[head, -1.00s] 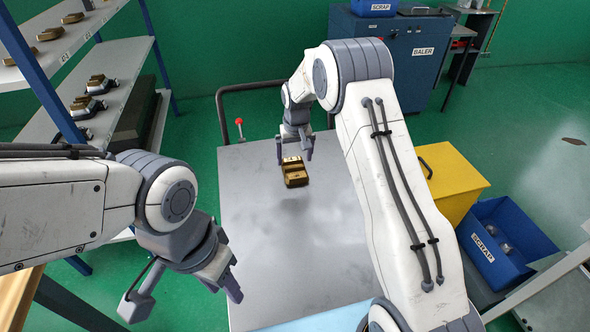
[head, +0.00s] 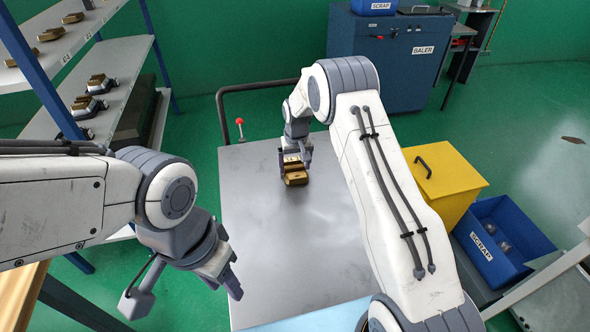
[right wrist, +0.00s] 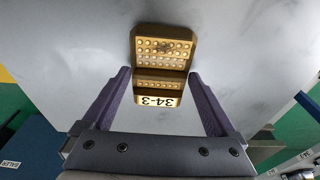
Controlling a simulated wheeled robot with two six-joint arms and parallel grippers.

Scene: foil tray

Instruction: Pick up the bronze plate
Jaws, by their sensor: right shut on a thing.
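The bronze plate (head: 294,174) shows over the far part of the grey cart top (head: 290,260) in the head view. It is gold-brown and stepped. In the right wrist view the plate (right wrist: 163,60) shows raised dots and a label reading "34-3". My right gripper (head: 295,155) is shut on it, with a purple finger at each side in the wrist view (right wrist: 160,78). I cannot tell whether the plate touches the cart top. My left gripper (head: 228,280) hangs near the cart's left edge, away from the plate; its jaw opening is unclear.
A shelf (head: 110,85) with similar bronze-topped pieces stands at the left. A yellow bin (head: 445,180) and a blue scrap bin (head: 495,255) stand right of the cart. A blue baler (head: 385,60) is at the back. The middle of the cart top is clear.

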